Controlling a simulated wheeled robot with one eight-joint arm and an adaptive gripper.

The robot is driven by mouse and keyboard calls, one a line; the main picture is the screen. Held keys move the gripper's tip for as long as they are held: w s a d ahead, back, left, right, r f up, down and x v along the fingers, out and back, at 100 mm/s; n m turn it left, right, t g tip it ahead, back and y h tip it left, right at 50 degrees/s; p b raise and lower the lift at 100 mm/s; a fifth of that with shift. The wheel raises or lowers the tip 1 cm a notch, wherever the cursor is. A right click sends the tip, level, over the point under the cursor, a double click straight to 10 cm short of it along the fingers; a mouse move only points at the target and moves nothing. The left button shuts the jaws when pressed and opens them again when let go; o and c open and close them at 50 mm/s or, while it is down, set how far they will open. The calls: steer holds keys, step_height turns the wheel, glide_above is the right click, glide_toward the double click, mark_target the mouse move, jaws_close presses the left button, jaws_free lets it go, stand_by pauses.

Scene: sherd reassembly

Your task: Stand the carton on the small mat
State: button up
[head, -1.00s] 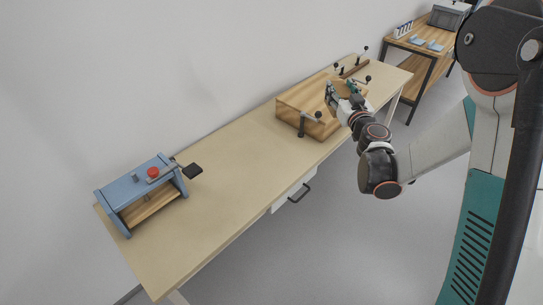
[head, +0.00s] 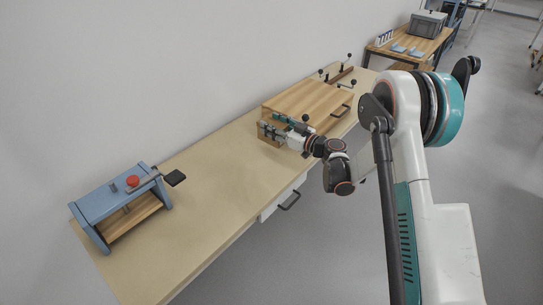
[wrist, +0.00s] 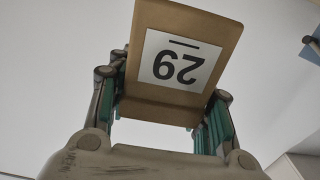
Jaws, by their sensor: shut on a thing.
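The carton (wrist: 205,22) is a brown box with a white label reading 29, upside down in the wrist view. My gripper (wrist: 165,90) is shut on it, with a finger on each side. In the head view my gripper (head: 268,131) is at the near left end of a large wooden box on the long bench; the carton is hard to tell from the wood there. No mat is clear on the long bench. Two small flat blue pieces (head: 398,48) lie on the far table; I cannot tell whether one is the small mat.
The wooden box (head: 312,98) has toggle clamps around it. A blue press-like fixture (head: 122,192) with a red knob stands at the bench's left end. The bench top (head: 215,178) between is clear. The far table (head: 425,42) also holds a grey crate (head: 428,23) and white cards (head: 384,38).

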step_height(320, 180, down, 12)
steer(key=b, duration=0.3)
steer(key=shift+r+b, duration=0.2)
steer(key=shift+b, duration=0.1)
steer(key=shift+f, duration=0.1)
steer(key=o, duration=1.2)
